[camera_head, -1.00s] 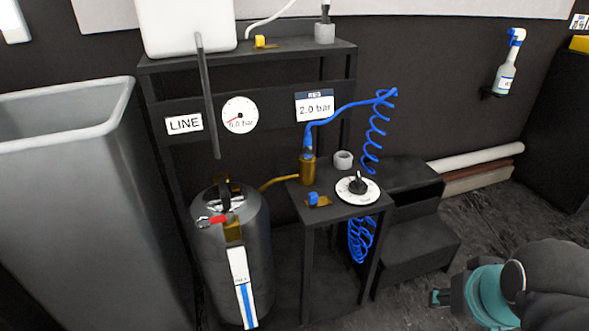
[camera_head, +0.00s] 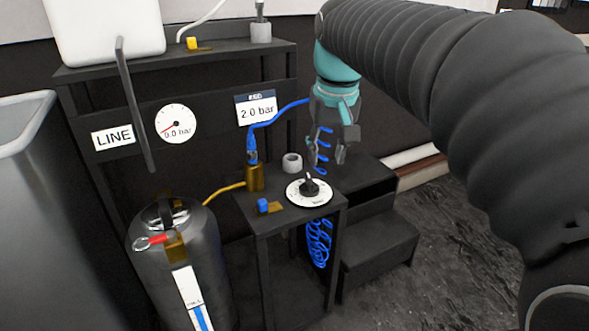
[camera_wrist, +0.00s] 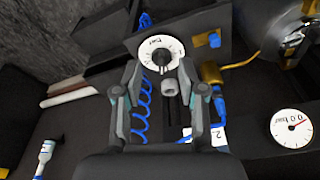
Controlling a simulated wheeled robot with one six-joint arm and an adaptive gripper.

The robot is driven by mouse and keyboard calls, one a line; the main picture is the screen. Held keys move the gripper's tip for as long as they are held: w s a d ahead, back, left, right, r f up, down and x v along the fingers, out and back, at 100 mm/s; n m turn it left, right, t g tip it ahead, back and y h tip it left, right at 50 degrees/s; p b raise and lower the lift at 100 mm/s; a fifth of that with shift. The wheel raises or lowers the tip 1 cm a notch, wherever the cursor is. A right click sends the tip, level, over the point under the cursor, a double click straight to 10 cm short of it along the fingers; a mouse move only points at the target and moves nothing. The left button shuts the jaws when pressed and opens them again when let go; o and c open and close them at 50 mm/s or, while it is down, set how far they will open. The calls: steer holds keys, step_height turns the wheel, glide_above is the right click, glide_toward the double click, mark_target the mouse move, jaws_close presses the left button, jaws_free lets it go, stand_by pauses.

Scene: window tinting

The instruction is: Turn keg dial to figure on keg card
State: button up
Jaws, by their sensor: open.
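The keg dial is a white round plate with a black knob (camera_head: 309,190) on the small black stand; it also shows in the wrist view (camera_wrist: 161,56), beyond my fingertips. The keg card (camera_head: 256,109) on the back panel reads 2.0 bar. The round gauge (camera_head: 176,124) beside it reads 0.0 bar, and it shows in the wrist view (camera_wrist: 291,127). The metal keg (camera_head: 180,250) stands at the lower left. My gripper (camera_head: 330,160) is open and empty, above and behind the dial, in front of the blue coiled hose (camera_head: 319,245).
A grey ring (camera_head: 292,163) and a blue-handled valve (camera_head: 266,206) flank the dial closely. A brass fitting (camera_head: 254,177) with the blue hose rises at the stand's left. Black steps (camera_head: 378,245) stand to the right. A white tank (camera_head: 104,30) sits on the upper shelf.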

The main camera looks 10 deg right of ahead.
mark_target(310, 181)
steer(key=w+f+g+b, duration=0.1)
steer(key=w+g+b, duration=0.1)
steer(key=w, duration=1)
steer(key=f+b, duration=0.1)
steer(key=f, duration=0.3)
steer(key=f+b, duration=0.1)
steer(key=f, duration=0.4)
steer(key=f+b, duration=0.2)
steer(key=f, duration=0.2)
steer(key=shift+w+f, duration=0.25)
steer(key=shift+f, duration=0.15)
jaws_close()
